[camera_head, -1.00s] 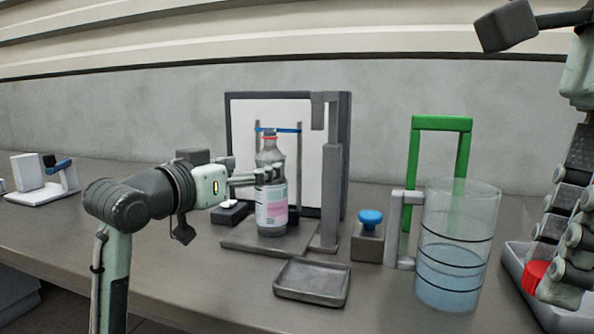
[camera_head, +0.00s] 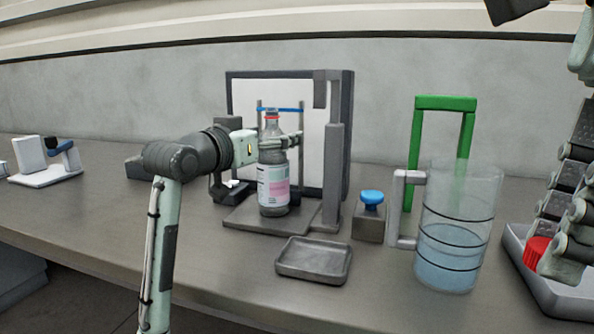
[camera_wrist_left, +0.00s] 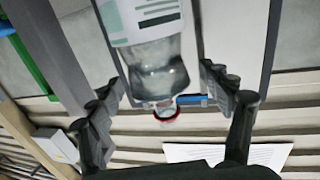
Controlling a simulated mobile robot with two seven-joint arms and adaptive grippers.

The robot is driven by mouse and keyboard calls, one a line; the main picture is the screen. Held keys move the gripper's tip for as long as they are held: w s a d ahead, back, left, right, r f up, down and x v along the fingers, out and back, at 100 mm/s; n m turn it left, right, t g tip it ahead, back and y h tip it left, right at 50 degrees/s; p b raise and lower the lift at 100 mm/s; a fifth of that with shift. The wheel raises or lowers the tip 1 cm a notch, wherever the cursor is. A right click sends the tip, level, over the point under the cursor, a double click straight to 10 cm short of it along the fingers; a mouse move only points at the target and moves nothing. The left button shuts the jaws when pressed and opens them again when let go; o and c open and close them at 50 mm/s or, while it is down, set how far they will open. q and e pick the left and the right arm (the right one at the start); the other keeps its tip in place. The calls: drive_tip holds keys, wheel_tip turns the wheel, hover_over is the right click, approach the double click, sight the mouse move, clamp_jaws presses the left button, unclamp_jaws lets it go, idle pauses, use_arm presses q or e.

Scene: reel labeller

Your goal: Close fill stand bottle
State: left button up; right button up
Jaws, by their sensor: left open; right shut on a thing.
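The bottle (camera_head: 273,188) stands upright on the base of the fill stand (camera_head: 333,175), with a pale label, a red ring at its neck and no cap on top. In the left wrist view the bottle (camera_wrist_left: 155,65) appears upside down between my spread fingers. My left gripper (camera_head: 287,142) is open around the bottle's upper part; contact is unclear. My right gripper (camera_head: 556,258) is at the right edge, shut on a red ribbed cap (camera_head: 537,252) low over a grey tray (camera_head: 519,242). Its fingertips are partly hidden.
A blue-topped button block (camera_head: 370,228) and a clear jug of liquid (camera_head: 450,260) stand right of the stand, with a green frame (camera_head: 414,130) behind. An empty shallow tray (camera_head: 312,261) lies in front. A white device (camera_head: 45,175) sits far left.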

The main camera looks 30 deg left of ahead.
use_arm(q)
drive_tip(key=shift+c, duration=0.5)
clamp_jaws()
